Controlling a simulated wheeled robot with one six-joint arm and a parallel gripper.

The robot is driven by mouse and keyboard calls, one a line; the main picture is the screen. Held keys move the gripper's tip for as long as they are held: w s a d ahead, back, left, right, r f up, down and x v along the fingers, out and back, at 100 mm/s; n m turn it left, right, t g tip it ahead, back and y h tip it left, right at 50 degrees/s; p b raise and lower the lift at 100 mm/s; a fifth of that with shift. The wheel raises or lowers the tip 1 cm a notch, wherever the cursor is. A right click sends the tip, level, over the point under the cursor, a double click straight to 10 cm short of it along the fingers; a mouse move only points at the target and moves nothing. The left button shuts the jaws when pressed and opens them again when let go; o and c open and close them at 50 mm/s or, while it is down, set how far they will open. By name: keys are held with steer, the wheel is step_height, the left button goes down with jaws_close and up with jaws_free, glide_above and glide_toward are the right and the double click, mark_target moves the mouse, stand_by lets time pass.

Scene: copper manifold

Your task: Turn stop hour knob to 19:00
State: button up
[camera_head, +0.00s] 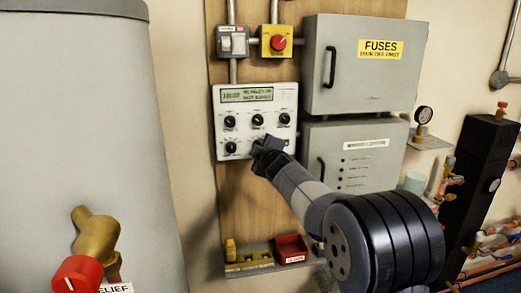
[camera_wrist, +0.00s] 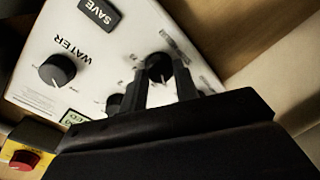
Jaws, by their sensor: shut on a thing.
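The white control panel (camera_head: 222,97) hangs on the wooden board, with a lit display (camera_head: 247,95) and black knobs below it. My gripper (camera_head: 262,147) is at the panel's lower middle and hides part of the bottom row. In the wrist view my gripper (camera_wrist: 162,84) has one finger on each side of a black knob (camera_wrist: 160,66) and is shut on it. That knob's label and exact pointer reading are too blurred to read. The WATER knob (camera_wrist: 57,71) and the SAVE button (camera_wrist: 98,12) stand clear of the fingers. Another knob (camera_wrist: 115,103) is partly hidden by my gripper.
Grey cabinets (camera_head: 365,65) stand to the right. A shelf with a red bin (camera_head: 291,248) is below. A large grey tank (camera_head: 80,130) is at left.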

steer(key=o, duration=1)
steer(key=b+v, duration=0.1)
steer(key=v, duration=0.9)
steer(key=shift+s+d+b, duration=0.1)
steer(key=shift+s+b, duration=0.25)
steer(key=shift+s, duration=0.05)
steer(key=shift+w, duration=0.1)
steer(key=p+x, duration=0.1)
steer(key=x, duration=0.9)
steer(key=shift+w+p, duration=0.35)
steer(key=shift+s, duration=0.15)
